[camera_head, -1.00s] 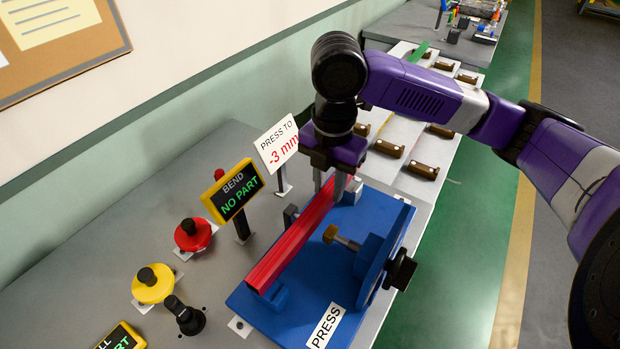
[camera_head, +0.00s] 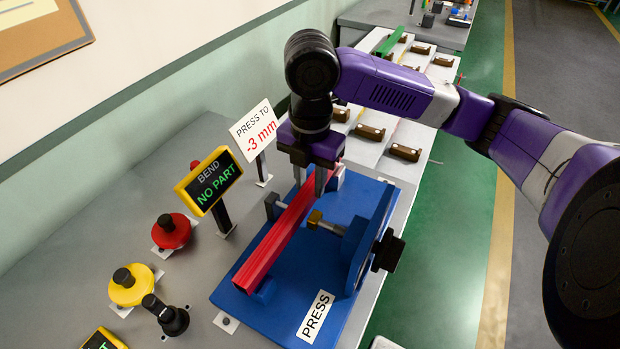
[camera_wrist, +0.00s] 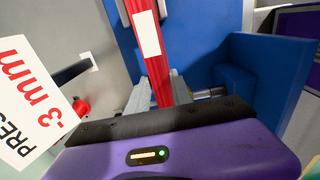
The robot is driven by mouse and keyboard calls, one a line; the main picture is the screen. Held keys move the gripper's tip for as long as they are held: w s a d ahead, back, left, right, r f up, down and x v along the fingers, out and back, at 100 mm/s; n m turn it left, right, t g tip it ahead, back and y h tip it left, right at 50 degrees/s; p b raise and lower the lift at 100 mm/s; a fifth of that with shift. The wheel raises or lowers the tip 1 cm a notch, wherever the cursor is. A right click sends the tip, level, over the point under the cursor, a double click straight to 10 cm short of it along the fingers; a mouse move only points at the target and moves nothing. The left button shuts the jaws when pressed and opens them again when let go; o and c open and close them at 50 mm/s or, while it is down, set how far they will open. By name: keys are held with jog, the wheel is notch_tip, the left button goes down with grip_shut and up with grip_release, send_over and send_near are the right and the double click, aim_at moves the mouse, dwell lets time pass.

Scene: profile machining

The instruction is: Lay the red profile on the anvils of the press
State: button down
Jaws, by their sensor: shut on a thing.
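The red profile (camera_head: 275,243) is a long bar lying lengthwise over the blue press (camera_head: 350,210). My gripper (camera_head: 320,188) is shut on it near its far end. In the wrist view the red profile (camera_wrist: 154,68) carries a white label and runs between the two grey fingers of my gripper (camera_wrist: 160,96). The near end of the profile is over a blue anvil block (camera_head: 266,292), and the far end is close to another block (camera_head: 337,178). I cannot tell whether the profile touches them. The press's brass-tipped ram (camera_head: 322,222) stands apart to its right.
A bend display (camera_head: 210,181) reads NO PART. A sign (camera_head: 254,128) reads PRESS TO -3 mm. A red button (camera_head: 171,232), a yellow button (camera_head: 129,286) and a black knob (camera_head: 165,315) stand left of the press. Racks with brown holders (camera_head: 370,132) are behind it.

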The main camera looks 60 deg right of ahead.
jog(key=shift+f, duration=0.45)
jog(key=shift+f+b, duration=0.25)
jog(key=shift+b, duration=0.1)
jog(key=c, duration=1.1)
grip_release()
jog(key=shift+o, duration=0.2)
jog(key=shift+r, duration=0.1)
notch_tip(320, 180, up, 8)
jog(key=shift+f, duration=0.15)
